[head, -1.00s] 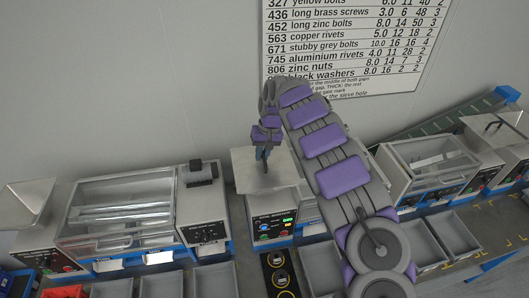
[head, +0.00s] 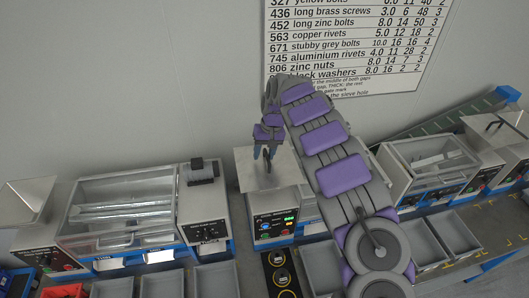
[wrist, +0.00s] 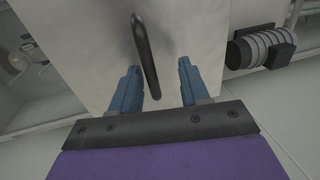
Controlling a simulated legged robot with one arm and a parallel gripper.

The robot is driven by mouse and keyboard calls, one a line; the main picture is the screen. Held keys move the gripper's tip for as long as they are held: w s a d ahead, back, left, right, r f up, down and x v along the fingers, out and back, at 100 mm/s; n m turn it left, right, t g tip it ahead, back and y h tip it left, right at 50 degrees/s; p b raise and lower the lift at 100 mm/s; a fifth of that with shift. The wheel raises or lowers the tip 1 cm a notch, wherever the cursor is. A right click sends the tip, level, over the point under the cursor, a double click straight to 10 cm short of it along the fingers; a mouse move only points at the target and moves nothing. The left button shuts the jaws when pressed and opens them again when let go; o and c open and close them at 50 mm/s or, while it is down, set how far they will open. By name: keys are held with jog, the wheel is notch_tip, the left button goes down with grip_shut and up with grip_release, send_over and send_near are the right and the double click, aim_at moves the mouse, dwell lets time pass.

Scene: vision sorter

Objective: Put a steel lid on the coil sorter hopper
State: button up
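A flat steel lid (head: 250,175) with a dark upright handle lies level on top of the middle machine (head: 275,228), which has a lit panel; its label is too small to read. The lid covers the machine's top, so any hopper opening beneath is hidden. In the wrist view, the pale lid (wrist: 98,45) and its black handle (wrist: 146,55) are in front of my gripper. My gripper (wrist: 160,75) has its two blue fingers apart, with the handle's near end between them and a gap on both sides. In the head view, my gripper (head: 267,150) is just above the lid.
A glass-covered machine (head: 125,210) and a steel hopper (head: 25,205) stand at left. A black-and-grey coil-like part (head: 202,170) sits on the box beside the lid. More machines (head: 435,165) are at right. Grey bins (head: 455,235) line the front. A wall chart (head: 350,50) hangs behind.

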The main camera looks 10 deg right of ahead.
jog(key=shift+d+r, duration=0.25)
jog(key=shift+d, duration=0.1)
notch_tip(320, 180, up, 16)
jog(key=d, duration=0.3)
jog(key=s+m+h+b, duration=0.15)
jog(key=s+b, duration=0.25)
jog(key=s, duration=0.6)
jog(key=s+a+f+b, duration=0.1)
jog(key=s+f+b, duration=0.2)
jog(key=s, duration=1)
jog(key=s+a+f+n+g+b, duration=0.1)
jog(key=s+f+b, duration=0.1)
jog(key=s+f, duration=0.6)
jog(key=s+a+f+b, duration=0.1)
jog(key=s+f+b, duration=0.2)
jog(key=s, duration=1.5)
notch_tip(320, 180, down, 3)
jog(key=shift+s+a+r+g+h+b, duration=0.1)
jog(key=shift+s+a+g+h+b, duration=0.2)
jog(key=shift+a+g+h, duration=0.1)
